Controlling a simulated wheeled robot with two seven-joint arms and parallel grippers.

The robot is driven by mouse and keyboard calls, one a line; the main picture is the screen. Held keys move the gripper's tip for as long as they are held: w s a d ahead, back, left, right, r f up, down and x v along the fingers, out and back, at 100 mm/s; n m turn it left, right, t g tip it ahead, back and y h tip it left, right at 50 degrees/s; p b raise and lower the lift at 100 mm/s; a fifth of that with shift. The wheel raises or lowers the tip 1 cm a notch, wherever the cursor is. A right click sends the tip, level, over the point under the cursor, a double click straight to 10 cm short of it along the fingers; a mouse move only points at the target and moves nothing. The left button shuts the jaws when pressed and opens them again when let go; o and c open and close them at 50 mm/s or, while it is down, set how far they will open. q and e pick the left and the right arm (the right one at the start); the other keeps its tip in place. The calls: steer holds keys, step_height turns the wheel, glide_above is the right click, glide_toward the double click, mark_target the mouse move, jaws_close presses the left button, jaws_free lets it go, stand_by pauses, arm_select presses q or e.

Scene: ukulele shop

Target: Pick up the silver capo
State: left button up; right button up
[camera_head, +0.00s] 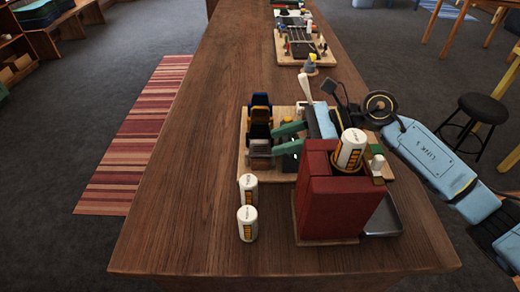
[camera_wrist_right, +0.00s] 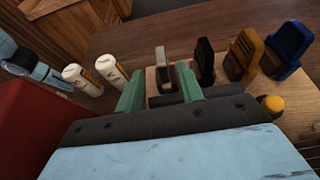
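The silver capo (camera_head: 259,148) stands at the near left end of a row of capos on a wooden board. In the right wrist view the silver capo (camera_wrist_right: 161,58) stands upright just beyond my right gripper (camera_wrist_right: 160,92), in line with the gap between the two green fingers. In the head view my right gripper (camera_head: 283,138) reaches in from the right over the board, its fingers spread and pointing left at the capo. The fingers look open and empty. I cannot tell if they touch the capo. My left gripper is not seen.
Black (camera_wrist_right: 204,60), orange (camera_wrist_right: 243,55) and blue (camera_wrist_right: 288,45) capos stand beside the silver one. Two white cans (camera_head: 247,223) stand at the near left. A red block (camera_head: 340,205) with another white can (camera_head: 350,150) is close by my right arm. The counter's left side is clear.

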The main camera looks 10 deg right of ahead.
mark_target(269, 143)
steer(key=shift+p+x, duration=0.55)
steer(key=shift+x, duration=2.25)
steer(key=shift+w+r, duration=0.1)
steer(key=shift+w, duration=0.05)
jaws_close()
